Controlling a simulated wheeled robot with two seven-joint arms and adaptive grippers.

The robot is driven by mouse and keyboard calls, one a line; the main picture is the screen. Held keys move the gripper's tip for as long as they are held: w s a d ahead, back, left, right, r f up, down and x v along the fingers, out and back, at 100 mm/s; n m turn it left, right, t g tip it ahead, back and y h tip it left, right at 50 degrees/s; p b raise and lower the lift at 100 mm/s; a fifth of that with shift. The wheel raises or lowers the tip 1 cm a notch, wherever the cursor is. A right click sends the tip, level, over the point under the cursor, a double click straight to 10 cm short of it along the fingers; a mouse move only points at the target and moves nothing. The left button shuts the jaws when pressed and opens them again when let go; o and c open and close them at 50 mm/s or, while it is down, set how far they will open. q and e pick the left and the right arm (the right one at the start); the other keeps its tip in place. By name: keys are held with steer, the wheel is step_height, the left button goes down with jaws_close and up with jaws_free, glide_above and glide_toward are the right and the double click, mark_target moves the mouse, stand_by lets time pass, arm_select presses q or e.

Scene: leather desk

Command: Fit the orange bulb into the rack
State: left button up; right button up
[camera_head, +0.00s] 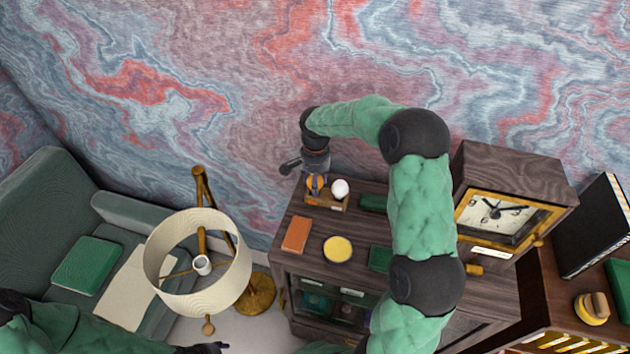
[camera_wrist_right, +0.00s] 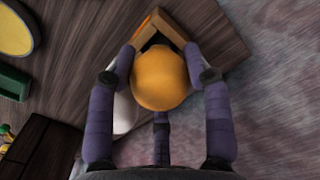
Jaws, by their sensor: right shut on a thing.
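The orange bulb (camera_head: 313,182) is at the left end of the small wooden rack (camera_head: 326,203) on the dark wooden cabinet. In the right wrist view the orange bulb (camera_wrist_right: 162,80) sits between the purple fingers of my right gripper (camera_wrist_right: 160,62), which is shut on it. The rack (camera_wrist_right: 173,26) shows partly behind the bulb, and I cannot tell whether the bulb is seated in it or just above. A white bulb (camera_head: 340,189) stands at the rack's right end. My left gripper (camera_head: 207,348) is at the bottom edge, cut off, its jaws unclear.
On the cabinet top are an orange block (camera_head: 297,234), a round yellow-topped thing (camera_head: 338,249) and green items (camera_head: 380,259). A clock (camera_head: 497,217) stands to the right. A lamp (camera_head: 197,265) and a green sofa (camera_head: 45,200) are at the left.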

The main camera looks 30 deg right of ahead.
steer(key=o, duration=1.2)
steer(key=shift+r+p, duration=2.5)
steer(key=shift+r, duration=2.05)
steer(key=shift+f, duration=0.1)
